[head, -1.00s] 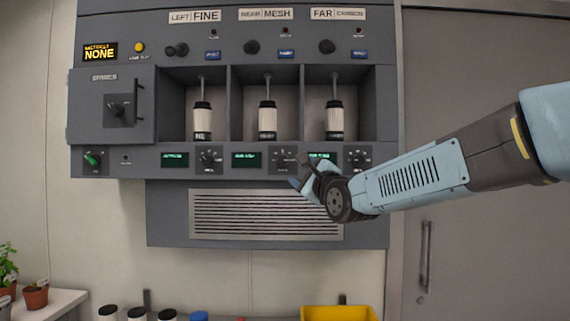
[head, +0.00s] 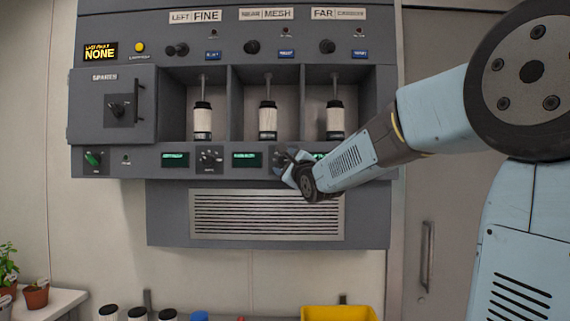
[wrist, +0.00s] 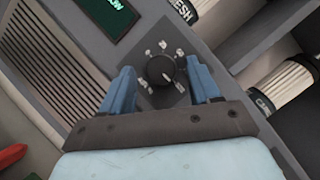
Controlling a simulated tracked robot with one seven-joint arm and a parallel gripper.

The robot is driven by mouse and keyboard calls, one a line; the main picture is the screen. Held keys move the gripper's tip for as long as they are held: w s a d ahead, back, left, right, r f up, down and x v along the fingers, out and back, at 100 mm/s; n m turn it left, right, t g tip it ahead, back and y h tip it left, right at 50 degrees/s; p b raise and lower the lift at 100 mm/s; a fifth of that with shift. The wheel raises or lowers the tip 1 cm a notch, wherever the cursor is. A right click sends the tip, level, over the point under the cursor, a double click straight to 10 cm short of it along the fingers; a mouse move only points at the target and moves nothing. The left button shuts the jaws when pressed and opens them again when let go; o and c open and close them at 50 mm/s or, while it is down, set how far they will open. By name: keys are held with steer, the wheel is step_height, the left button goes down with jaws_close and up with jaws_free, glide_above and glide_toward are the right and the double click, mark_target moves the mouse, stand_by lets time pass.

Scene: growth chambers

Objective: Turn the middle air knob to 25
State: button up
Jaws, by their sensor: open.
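The middle air knob (wrist: 160,70) is a round black dial on a dark square plate with light marks around it, in the wrist view. Its pointer setting is too small to read for certain. My gripper (wrist: 162,82) is open, with one blue finger on each side of the knob; whether they touch it I cannot tell. In the head view my gripper (head: 287,170) is at the lower panel strip and mostly hides the knob. The green middle display (head: 246,160) is just left of it, its text unreadable.
The left knob (head: 209,159) is on the same strip; my arm covers the right knob. Bays above hold white, black-capped canisters (head: 267,120). A vent grille (head: 266,215) lies below. A yellow bin (head: 340,313) stands at the bottom. The door on the right is behind my arm.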

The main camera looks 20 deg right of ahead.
steer(key=shift+c, duration=0.2)
steer(key=c, duration=0.9)
steer(key=shift+a, duration=0.2)
steer(key=shift+c, duration=0.5)
steer(key=shift+d, duration=0.1)
